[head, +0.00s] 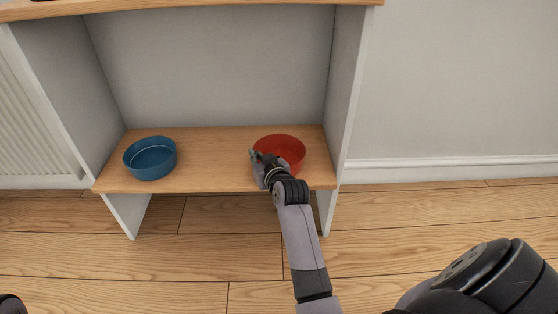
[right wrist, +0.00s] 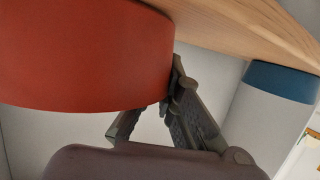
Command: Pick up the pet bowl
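Two bowls stand on the wooden shelf, and I cannot tell from the frames which one the task names. A red bowl (head: 285,147) is at the shelf's right side. A blue bowl (head: 150,158) is at its left. My right gripper (head: 254,158) is at the red bowl's front left side. In the right wrist view the red bowl (right wrist: 85,50) fills the upper left. My right gripper (right wrist: 165,85) has one finger along the bowl's right edge; the other finger passes behind the bowl's wall, its tip hidden. Whether they grip the wall is unclear. My left gripper is not in view.
The shelf (head: 215,160) is the low board of a rack with side panels (head: 347,85) and a board above (head: 200,5). Shelf space between the bowls is clear. A radiator (head: 25,115) is at the left. The blue bowl also shows in the right wrist view (right wrist: 282,80).

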